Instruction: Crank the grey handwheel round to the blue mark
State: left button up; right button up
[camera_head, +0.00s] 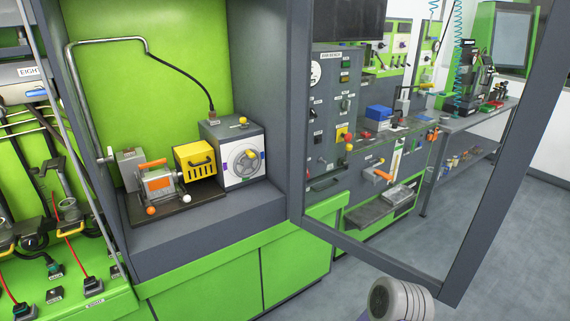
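The grey handwheel (244,163) is on the white front face of a grey box (224,132) inside the green-backed cabinet. A yellow knob shows near the upper right of the wheel's rim. Small blue-violet patches show on the white face at the wheel's left and right edges. They are too small to tell which is the blue mark. Neither of my grippers is in view, and nothing touches the handwheel.
A yellow box (195,161) and a grey unit with an orange handle (158,184) stand left of the handwheel box. A bent grey pipe (72,95) rises beside them. The open door frame (503,150) stands at right. A pale ribbed cylinder (398,299) shows at the bottom.

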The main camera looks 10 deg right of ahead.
aim_at(246, 162)
jog(key=z, duration=0.85)
jog(key=k, duration=1.15)
jog(key=z, duration=0.75)
jog(key=i, duration=1.4)
jog(key=u, duration=1.45)
jog(key=i, duration=0.8)
jog(key=u, duration=0.85)
